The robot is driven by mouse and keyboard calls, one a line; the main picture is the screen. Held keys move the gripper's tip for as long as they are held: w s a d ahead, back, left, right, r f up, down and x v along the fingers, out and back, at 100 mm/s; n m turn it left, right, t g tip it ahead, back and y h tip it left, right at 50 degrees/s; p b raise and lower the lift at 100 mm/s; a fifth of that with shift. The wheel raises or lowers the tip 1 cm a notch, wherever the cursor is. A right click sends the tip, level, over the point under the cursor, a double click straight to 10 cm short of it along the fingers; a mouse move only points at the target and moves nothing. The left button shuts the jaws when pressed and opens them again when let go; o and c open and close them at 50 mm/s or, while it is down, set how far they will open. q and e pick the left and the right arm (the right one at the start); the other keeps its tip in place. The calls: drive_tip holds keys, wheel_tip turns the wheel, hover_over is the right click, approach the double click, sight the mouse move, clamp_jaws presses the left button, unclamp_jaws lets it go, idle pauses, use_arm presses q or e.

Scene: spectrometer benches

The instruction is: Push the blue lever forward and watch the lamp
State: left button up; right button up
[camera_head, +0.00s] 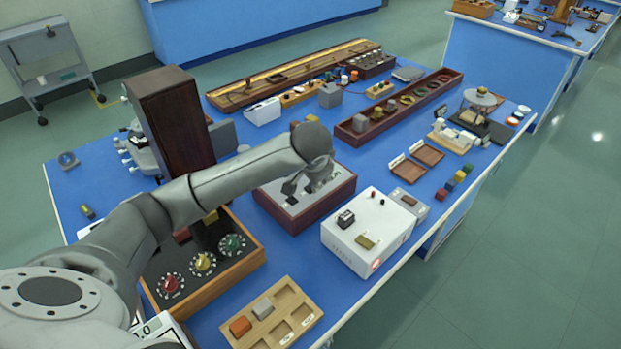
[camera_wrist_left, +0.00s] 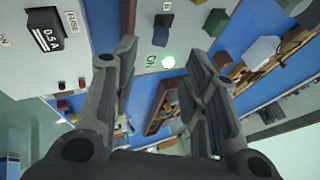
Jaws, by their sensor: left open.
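My left gripper (camera_head: 303,186) hangs above a pale panel in a dark wooden frame (camera_head: 312,218), in the middle of the near bench. In the left wrist view my left gripper (camera_wrist_left: 163,65) is open, with nothing between its two fingers. No clearly blue lever shows in the head view, where my arm and gripper cover part of the panel. My right gripper is not in view.
A white box (camera_head: 348,248) with a red-lit lamp stands right of the panel. A knob box (camera_head: 203,277) and a wooden tray (camera_head: 292,335) lie nearer. A tall dark wooden block (camera_head: 172,120) stands behind my forearm.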

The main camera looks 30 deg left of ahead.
use_arm(q)
drive_tip(key=x, duration=0.4)
drive_tip(key=shift+w+f+p, duration=0.15)
drive_tip(key=shift+f+p, duration=0.15)
drive_tip(key=x, duration=0.3)
drive_tip(key=shift+a+f, duration=0.15)
drive_tip(key=shift+a, duration=0.05)
drive_tip(key=shift+w+f, duration=0.2)
drive_tip(key=shift+f, duration=0.1)
drive_tip(key=shift+w+a+f, duration=0.1)
drive_tip(key=shift+w+f, duration=0.05)
drive_tip(key=shift+f, duration=0.05)
clamp_jaws()
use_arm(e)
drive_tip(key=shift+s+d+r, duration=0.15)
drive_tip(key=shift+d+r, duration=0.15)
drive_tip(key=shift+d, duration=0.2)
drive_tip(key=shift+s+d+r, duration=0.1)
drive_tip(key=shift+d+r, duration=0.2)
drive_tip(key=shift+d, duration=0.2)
